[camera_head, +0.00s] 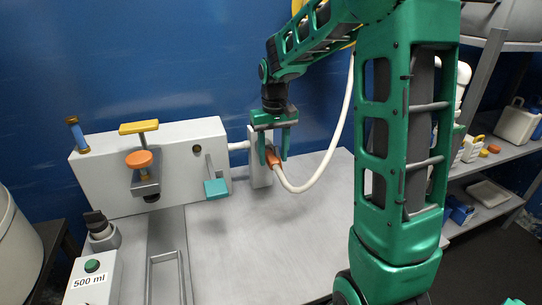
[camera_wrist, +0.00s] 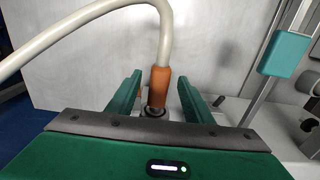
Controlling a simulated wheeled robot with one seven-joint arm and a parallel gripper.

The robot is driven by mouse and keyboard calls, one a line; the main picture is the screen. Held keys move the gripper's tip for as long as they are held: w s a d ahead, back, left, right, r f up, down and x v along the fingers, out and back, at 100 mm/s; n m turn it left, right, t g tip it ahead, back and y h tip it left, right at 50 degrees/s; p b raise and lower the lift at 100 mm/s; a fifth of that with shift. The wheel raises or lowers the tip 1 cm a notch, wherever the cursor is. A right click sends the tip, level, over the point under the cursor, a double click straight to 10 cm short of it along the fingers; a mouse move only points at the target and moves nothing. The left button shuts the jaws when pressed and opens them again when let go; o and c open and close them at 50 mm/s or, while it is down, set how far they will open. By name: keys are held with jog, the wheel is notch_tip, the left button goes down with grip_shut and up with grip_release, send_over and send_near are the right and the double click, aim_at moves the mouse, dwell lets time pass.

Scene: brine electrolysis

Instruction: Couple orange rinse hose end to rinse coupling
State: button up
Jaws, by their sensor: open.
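The orange rinse hose end (camera_head: 272,158) is on a pale hose (camera_head: 318,180) beside a white upright block (camera_head: 257,170) at the right of the bench unit. In the wrist view the orange hose end (camera_wrist: 160,88) is between the fingers, with a dark ring (camera_wrist: 154,112) at its lower end; whether it is seated there I cannot tell. My gripper (camera_head: 274,154) points down with its green fingers on either side of the hose end. In the wrist view my gripper (camera_wrist: 159,82) is open, with gaps beside the orange part. I cannot clearly make out the rinse coupling.
A white bench unit (camera_head: 105,182) carries an orange knob (camera_head: 139,159), a yellow handle (camera_head: 139,127) and a teal paddle (camera_head: 216,188), also in the wrist view (camera_wrist: 284,52). The grey bench top (camera_head: 260,240) is clear in front. Shelves (camera_head: 510,155) stand at right.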

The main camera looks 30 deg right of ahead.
notch_tip(320, 180, up, 10)
jog(key=shift+r, duration=0.25)
jog(key=s+f+m, duration=0.1)
jog(key=s+f, duration=0.2)
jog(key=s, duration=0.7)
jog(key=s+d+f+m, duration=0.1)
jog(key=s+f, duration=0.2)
jog(key=s, duration=0.8)
jog(key=s+d+f+m, duration=0.1)
jog(key=s+f+m, duration=0.1)
jog(key=s, duration=0.8)
jog(key=shift+s+d+f, duration=0.2)
jog(key=shift+f, duration=0.5)
jog(key=shift+w+f, duration=0.25)
jog(key=shift+w, duration=0.35)
